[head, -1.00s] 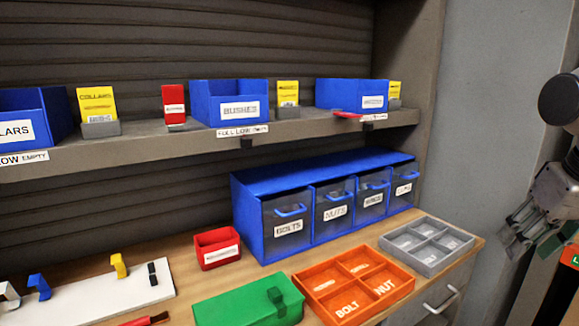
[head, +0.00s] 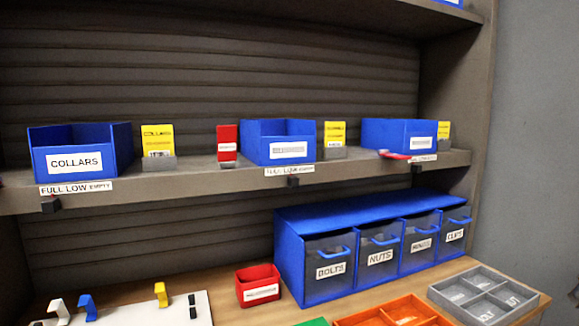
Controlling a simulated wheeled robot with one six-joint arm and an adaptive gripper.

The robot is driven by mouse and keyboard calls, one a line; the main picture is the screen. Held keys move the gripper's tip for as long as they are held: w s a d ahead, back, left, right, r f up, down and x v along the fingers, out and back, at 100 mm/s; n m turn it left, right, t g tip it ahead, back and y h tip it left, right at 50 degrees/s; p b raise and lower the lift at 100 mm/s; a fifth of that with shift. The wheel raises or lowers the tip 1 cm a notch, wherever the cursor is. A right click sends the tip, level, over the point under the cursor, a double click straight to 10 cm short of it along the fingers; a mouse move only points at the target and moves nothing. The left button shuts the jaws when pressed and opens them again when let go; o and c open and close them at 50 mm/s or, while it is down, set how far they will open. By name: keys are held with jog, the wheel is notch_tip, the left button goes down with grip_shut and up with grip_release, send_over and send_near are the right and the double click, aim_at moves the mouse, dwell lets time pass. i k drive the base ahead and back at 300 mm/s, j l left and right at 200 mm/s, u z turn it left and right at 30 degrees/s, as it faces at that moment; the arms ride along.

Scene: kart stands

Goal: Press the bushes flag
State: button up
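The bushes bin (head: 278,132) is the middle blue bin on the shelf. Its front label is blurred now but reads BUSHES in the earlier frame. A red flag (head: 227,143) stands upright just left of this bin, with a small white label too blurred to read. Under the bin, a label strip (head: 275,171) with a black slider (head: 293,181) is on the shelf edge. My gripper is not in view; only a small dark sliver, which I cannot identify, shows at the right edge.
On the shelf (head: 200,182) stand a collars bin (head: 80,148), another blue bin (head: 400,133) with a red flag (head: 395,155) lying flat, and yellow cards (head: 158,140). Below are a blue drawer unit (head: 290,245), red box (head: 258,285), orange tray (head: 400,310) and grey tray (head: 480,295).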

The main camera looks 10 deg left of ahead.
aim_at(227, 135)
jog(key=k+j+u, duration=0.15)
jog(key=u, duration=1)
